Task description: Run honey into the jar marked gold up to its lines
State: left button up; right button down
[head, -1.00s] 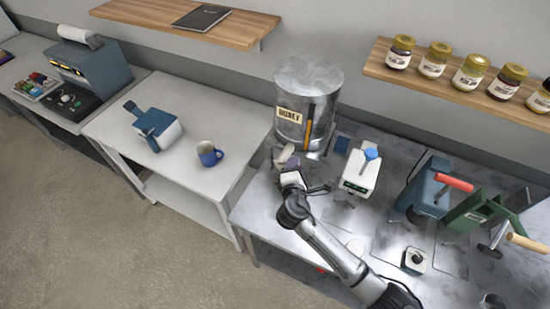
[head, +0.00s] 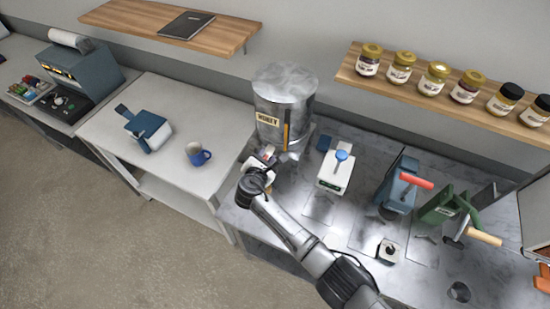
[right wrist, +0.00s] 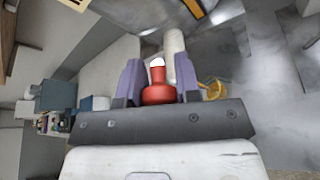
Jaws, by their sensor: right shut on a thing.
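The steel honey tank (head: 284,105), labelled HONEY, stands at the left back of the grey bench. My right gripper (head: 264,158) is at the lower front of the tank. In the right wrist view its purple fingers (right wrist: 158,82) are shut on a red, knob-like handle (right wrist: 158,94), which looks like part of the tank's tap. A pale cylinder (right wrist: 174,48) is just beyond it. A small yellow ring-like thing (right wrist: 213,90) shows beside the right finger; I cannot tell what it is. No jar marked gold can be made out. My left gripper is out of view.
A white device with a blue knob (head: 336,172) stands right of the tank. Blue (head: 398,190) and green (head: 445,210) lever tools stand further right. Several labelled jars (head: 434,78) line the wall shelf (head: 350,73). A blue mug (head: 197,154) is on the white side table.

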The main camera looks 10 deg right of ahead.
dwell(0.5)
jog(key=c, duration=0.8)
grip_release()
jog(key=b+v, duration=0.1)
jog(key=v, duration=1.2)
jog(key=shift+s+a+r, duration=0.1)
jog(key=shift+s+a, duration=0.15)
jog(key=shift+s, duration=0.1)
